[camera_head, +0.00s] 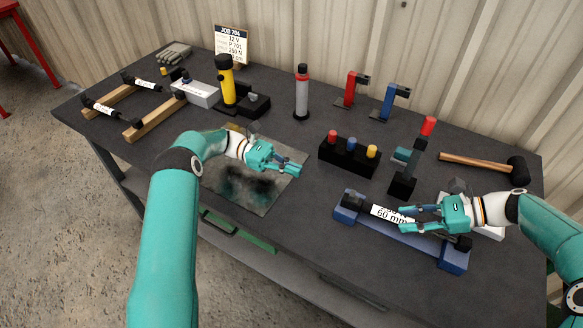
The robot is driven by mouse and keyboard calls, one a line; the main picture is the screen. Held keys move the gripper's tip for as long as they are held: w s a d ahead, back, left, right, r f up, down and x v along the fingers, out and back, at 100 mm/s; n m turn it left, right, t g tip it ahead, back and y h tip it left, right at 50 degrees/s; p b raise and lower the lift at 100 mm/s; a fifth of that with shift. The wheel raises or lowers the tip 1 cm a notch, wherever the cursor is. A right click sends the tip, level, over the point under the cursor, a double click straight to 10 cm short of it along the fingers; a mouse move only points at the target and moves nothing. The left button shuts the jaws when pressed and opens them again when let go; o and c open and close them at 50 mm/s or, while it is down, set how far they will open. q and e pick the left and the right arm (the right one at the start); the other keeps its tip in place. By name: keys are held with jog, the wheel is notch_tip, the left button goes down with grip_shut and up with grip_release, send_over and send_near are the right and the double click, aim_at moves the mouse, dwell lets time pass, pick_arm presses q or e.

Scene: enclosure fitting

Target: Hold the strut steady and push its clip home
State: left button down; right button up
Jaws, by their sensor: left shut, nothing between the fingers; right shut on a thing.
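A black strut with a white label (382,212) reading "60 mm" lies along a blue cradle (408,236) at the front right of the bench. My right gripper (404,217) reaches in from the right and is shut on the strut near its label. The strut's dark ends show at both sides of the cradle. The clip is too small to make out. My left gripper (299,170) is shut and empty above the right edge of a stained mat (262,200), apart from the strut and to the left of it.
A black block with coloured knobs (350,156) and a dark stand with a red top (410,170) stand behind the cradle. A mallet (490,164) lies at the back right. Two more struts (112,109) rest on wooden rails (155,118) at the left.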

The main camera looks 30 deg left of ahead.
jog(key=shift+f, duration=0.1)
dwell(0.3)
jog(key=o, duration=1)
jog(key=shift+c, duration=0.2)
jog(key=shift+w+d, duration=0.1)
